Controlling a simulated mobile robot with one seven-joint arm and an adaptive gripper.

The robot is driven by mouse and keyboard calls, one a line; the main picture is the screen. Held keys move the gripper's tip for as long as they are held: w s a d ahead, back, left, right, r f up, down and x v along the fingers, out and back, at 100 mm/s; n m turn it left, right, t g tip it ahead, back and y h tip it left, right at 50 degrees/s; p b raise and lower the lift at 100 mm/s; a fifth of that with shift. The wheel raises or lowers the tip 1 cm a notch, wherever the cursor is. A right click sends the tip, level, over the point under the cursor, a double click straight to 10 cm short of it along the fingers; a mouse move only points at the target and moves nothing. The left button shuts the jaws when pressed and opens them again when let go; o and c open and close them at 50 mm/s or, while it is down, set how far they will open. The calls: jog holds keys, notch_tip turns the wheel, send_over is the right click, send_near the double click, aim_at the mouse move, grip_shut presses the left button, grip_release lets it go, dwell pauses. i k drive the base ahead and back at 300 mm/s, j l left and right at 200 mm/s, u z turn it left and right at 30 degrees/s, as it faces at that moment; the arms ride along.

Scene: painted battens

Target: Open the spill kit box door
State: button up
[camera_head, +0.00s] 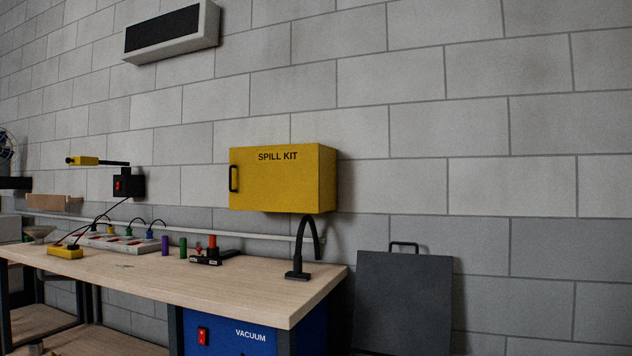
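The yellow spill kit box (327,180) is mounted on the block wall, above the right part of the workbench. Its front door (280,185) carries the black words SPILL KIT near the top and looks shut, flush with the box. A black vertical handle (234,179) sits at the door's left edge. The box's right side also shows; hinges cannot be made out. My gripper is not in view.
The wooden workbench (150,279) stands below the box. A black gooseneck (318,236) rises from its right end, just under the box. Small tools (211,254) and a power strip (115,242) lie on it. A dark panel (403,300) leans at right. Wall space around the door is clear.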

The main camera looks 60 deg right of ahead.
aim_at(275, 178)
jog(key=z, duration=1.4)
jog(key=i, duration=0.15)
